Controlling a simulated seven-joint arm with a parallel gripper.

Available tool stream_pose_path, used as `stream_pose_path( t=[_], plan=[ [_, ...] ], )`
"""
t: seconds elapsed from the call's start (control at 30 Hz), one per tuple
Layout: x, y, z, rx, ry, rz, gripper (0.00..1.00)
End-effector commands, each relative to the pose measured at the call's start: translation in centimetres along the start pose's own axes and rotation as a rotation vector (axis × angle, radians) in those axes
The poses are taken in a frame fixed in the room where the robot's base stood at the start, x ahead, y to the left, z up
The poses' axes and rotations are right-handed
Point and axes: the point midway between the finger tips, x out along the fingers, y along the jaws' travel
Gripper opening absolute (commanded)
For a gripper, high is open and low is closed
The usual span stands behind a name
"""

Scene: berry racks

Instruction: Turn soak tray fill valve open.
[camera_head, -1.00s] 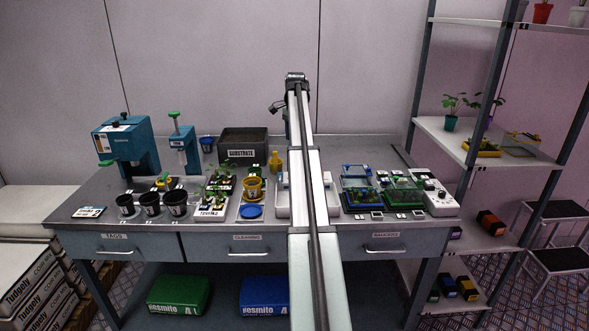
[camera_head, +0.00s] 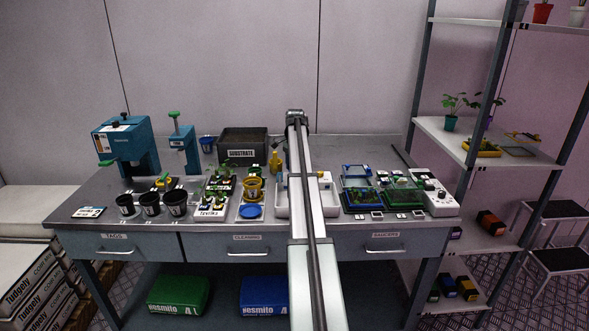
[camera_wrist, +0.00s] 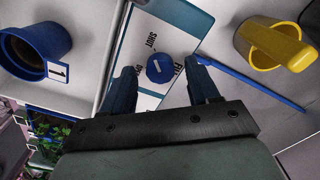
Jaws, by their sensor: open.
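The blue round valve knob (camera_wrist: 160,68) sits on a white and teal panel (camera_wrist: 192,22) in the wrist view, with a small pale mark on its face. "SHUT" is printed beside it, and a partly hidden label beginning "FI" is on its right. My gripper (camera_wrist: 159,76) is open, with one dark blue finger on either side of the knob; I cannot tell whether they touch it. In the head view a white tray (camera_head: 282,207), likely the soak tray, is partly hidden behind my arm. The valve and gripper are hidden there.
In the wrist view a blue cup (camera_wrist: 22,55) tagged 1 is on the left, and a yellow jug (camera_wrist: 250,42) and thin blue rod (camera_wrist: 262,90) are on the right. The bench holds black pots (camera_head: 150,204), a substrate bin (camera_head: 262,147) and green-filled trays (camera_head: 400,192).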

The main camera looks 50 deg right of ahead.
Motion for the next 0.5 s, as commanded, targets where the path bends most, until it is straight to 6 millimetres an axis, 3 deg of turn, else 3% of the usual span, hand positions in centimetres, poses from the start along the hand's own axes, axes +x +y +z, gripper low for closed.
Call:
stream_pose_path(
  t=[0.4, 0.5],
  plan=[
    [0.59, -0.01, 0.00, 0.000, 0.000, -0.001, 0.60],
    [0.58, -0.01, 0.00, 0.000, 0.000, -0.001, 0.50]
  ],
)
